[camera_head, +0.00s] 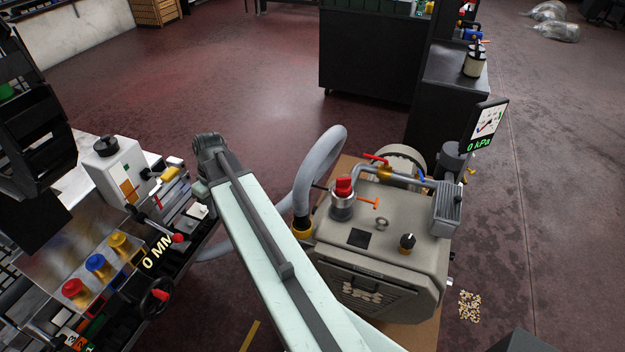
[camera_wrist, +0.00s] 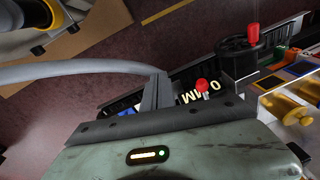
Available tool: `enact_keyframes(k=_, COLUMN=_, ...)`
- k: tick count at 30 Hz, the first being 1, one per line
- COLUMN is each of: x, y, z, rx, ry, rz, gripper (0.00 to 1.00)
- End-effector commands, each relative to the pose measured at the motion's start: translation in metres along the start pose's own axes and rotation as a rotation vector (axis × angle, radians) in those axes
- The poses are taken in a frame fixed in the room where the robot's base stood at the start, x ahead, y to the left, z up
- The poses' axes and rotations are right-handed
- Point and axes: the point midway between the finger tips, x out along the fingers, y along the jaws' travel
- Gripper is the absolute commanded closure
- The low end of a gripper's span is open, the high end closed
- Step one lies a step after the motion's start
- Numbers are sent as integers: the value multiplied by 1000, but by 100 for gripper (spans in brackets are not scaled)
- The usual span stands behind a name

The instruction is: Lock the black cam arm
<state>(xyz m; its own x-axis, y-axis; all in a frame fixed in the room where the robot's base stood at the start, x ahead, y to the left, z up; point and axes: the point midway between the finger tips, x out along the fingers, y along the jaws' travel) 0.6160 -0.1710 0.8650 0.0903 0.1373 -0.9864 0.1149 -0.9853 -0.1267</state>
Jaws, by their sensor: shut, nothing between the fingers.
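A dark lever (camera_head: 157,226) with a red ball knob (camera_head: 178,238) lies beside the "0 MM" display at the bench's right edge. It looks like the black cam arm, but I cannot be sure or tell its lock state. The red knob also shows in the wrist view (camera_wrist: 202,86), just right of my gripper. My gripper (camera_wrist: 158,88) is shut and empty, its dark fingers pointing toward the bench edge and apart from the knob as far as I can see. In the head view my arm hides most of the gripper.
A black handwheel (camera_head: 155,298) with a red handle stands near the display. Red, blue and yellow knobs (camera_head: 96,263) line the bench. A grey hose (camera_head: 312,175) loops close to my arm from the vacuum pump (camera_head: 385,225). A gauge (camera_head: 485,130) reads 0 kPa.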

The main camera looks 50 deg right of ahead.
Motion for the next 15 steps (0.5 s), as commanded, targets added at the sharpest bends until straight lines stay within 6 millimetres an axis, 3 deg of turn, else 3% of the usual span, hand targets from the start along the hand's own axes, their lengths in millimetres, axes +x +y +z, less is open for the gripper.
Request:
enact_keyframes(k=1, x=-8, y=50, z=0, rx=-3, ry=34, rz=-13, gripper=100)
enact_keyframes(k=3, x=-20, y=112, z=12, rx=-39, ry=90, rz=-29, gripper=100)
enact_keyframes(k=5, x=-32, y=166, z=27, rx=-70, ry=142, rz=-30, gripper=100)
enact_keyframes(k=6, x=-40, y=201, z=40, rx=-91, ry=178, rz=-26, gripper=100)
enact_keyframes(k=9, x=-60, y=277, z=79, rx=-138, ry=257, rz=-1, gripper=100)
enact_keyframes(k=12, x=-75, y=330, z=115, rx=-176, ry=315, rz=33, gripper=100)
enact_keyframes(k=15, x=-85, y=358, z=139, rx=-202, ry=347, rz=59, gripper=100)
